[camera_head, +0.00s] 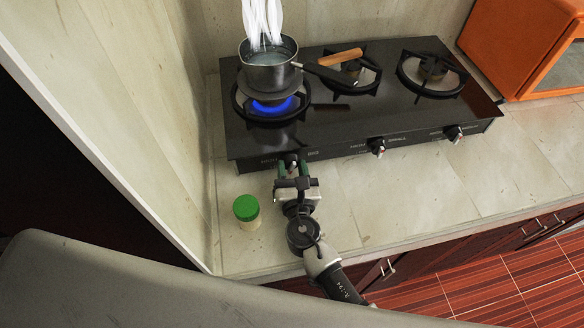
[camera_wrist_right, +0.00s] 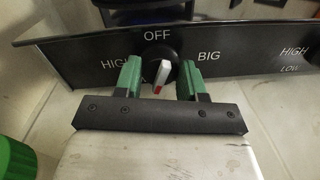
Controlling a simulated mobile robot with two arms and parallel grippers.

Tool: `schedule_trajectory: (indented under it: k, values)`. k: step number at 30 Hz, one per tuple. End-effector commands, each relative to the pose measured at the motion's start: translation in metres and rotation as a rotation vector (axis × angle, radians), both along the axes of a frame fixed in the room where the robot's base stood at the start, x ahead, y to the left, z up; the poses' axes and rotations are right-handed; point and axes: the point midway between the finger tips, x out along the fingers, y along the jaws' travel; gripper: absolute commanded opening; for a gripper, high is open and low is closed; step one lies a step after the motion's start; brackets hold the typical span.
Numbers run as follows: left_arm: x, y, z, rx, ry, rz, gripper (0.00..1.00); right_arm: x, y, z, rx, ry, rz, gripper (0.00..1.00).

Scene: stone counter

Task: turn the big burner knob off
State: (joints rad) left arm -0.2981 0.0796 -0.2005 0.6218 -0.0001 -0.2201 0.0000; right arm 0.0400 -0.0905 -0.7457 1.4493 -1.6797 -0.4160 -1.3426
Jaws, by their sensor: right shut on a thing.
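The big burner knob (camera_wrist_right: 161,72) is round and black with a white grip bar, red-marked at its lower end. The bar stands nearly upright, tilted slightly, below the OFF label on the front panel. In the head view the knob (camera_head: 292,158) is partly hidden by my right gripper (camera_head: 293,170). The left burner (camera_head: 270,104) burns with a blue flame. My left gripper is out of view.
A steaming pot (camera_head: 268,70) with a wooden-tipped handle stands on the left burner. Two other knobs (camera_head: 376,147) (camera_head: 453,133) are on the panel to the right. A green-lidded jar (camera_head: 247,211) stands left of my right arm. An orange oven (camera_head: 525,45) is at right.

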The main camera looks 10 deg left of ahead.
Motion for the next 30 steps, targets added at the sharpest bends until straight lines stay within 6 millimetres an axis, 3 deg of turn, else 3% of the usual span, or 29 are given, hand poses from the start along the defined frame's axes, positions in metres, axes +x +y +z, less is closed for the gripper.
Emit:
schedule_trajectory:
  k: [11, 30]
  values:
    - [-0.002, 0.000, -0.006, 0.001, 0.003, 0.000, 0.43, 0.000, 0.000, -0.001, 0.079, 0.032, 0.000, 0.16]
    - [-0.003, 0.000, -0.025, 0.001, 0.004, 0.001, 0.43, 0.000, -0.001, -0.001, 0.480, 0.202, -0.001, 0.16]
